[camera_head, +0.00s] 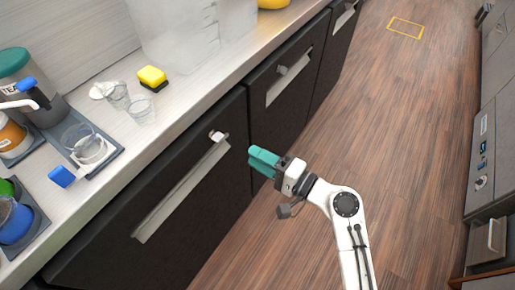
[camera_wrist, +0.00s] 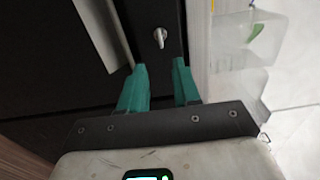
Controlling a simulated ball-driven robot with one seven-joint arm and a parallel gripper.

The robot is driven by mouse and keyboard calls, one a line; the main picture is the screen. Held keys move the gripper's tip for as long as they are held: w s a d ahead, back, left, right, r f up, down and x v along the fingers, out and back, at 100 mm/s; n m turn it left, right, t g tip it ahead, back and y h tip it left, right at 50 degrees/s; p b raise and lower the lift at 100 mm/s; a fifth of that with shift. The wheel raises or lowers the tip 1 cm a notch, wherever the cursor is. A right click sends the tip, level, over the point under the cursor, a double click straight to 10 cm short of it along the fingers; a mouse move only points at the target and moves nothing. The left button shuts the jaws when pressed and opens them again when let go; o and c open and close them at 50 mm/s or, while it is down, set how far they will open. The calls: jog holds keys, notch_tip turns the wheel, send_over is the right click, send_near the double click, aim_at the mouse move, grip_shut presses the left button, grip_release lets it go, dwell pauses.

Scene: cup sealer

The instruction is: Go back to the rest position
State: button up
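My gripper (camera_head: 263,161) has teal fingers and is at the end of my white arm, in front of the dark cabinet fronts and over the floor side. In the wrist view my gripper (camera_wrist: 160,85) shows its two fingers apart with nothing between them. A dark cabinet door with a silver handle and a small knob (camera_wrist: 160,37) lies beyond the fingertips. My gripper does not appear to hold or touch anything.
The counter (camera_head: 185,92) holds a cup sealer (camera_head: 92,150) with a clear cup, a yellow sponge (camera_head: 152,77), upturned clear cups (camera_head: 141,109) and a large clear container (camera_head: 190,35). Wooden floor (camera_head: 385,110) is open to the right, up to grey cabinets (camera_head: 490,130).

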jog(key=shift+f, duration=0.1)
jog(key=s+d+f+n+g+h+p, duration=0.2)
jog(key=s+d+f+n+g+h, duration=0.35)
jog(key=s+d+f, duration=0.5)
jog(key=s+d+r+n+g+h+p, duration=0.1)
jog(key=s+d+g+h, duration=0.3)
jog(key=s+d+h, duration=0.5)
jog(key=s+d+n, duration=0.1)
jog(key=s+d, duration=0.3)
jog(key=s, duration=0.5)
jog(key=shift+d, duration=0.35)
jog(key=shift+g, duration=0.25)
